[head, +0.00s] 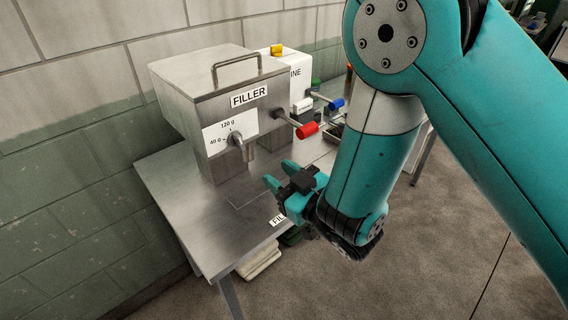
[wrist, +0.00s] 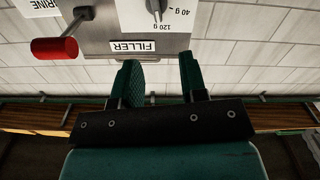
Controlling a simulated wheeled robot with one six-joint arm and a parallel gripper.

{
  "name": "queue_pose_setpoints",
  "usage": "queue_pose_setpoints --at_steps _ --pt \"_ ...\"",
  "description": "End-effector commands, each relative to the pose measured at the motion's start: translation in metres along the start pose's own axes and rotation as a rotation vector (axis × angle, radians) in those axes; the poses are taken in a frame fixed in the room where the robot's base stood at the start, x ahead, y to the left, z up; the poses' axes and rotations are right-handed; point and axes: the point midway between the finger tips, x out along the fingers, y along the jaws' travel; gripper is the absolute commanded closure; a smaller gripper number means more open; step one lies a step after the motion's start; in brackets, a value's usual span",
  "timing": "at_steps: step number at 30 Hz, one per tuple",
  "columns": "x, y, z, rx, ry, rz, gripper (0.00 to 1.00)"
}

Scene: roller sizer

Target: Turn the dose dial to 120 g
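The filler (head: 222,95) is a grey metal box with a top handle, standing on a metal table. Its dose dial (head: 237,138) is a small grey knob on the front, beside a white plate marked 120 g and 40 g. The dial also shows at the top edge of the wrist view (wrist: 156,8), partly cut off, with the lettering upside down. I cannot tell exactly which mark it points to. My gripper (head: 278,172) is open and empty, in front of the filler and apart from the dial. Both fingers show in the wrist view (wrist: 158,62).
A red-handled lever (head: 306,130) sticks out from the filler's right side. A white brine machine (head: 298,72) with a blue-handled lever (head: 336,103) stands behind it. The steel table (head: 180,185) is mostly clear in front of the filler. A tiled wall (head: 70,130) is at the left.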

Motion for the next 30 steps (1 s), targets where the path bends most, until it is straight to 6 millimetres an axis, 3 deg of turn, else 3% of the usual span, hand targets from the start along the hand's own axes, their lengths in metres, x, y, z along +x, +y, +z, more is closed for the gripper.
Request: queue_pose_setpoints --at_steps 9,23,26,30 --pt "-0.015 0.005 0.001 0.0 0.002 -0.005 0.61" --pt "-0.016 0.008 0.001 0.003 -0.005 0.004 0.61" --pt "-0.013 0.018 0.003 0.024 -0.05 0.039 0.61" --pt "-0.015 0.048 0.007 0.113 -0.211 0.138 0.61"
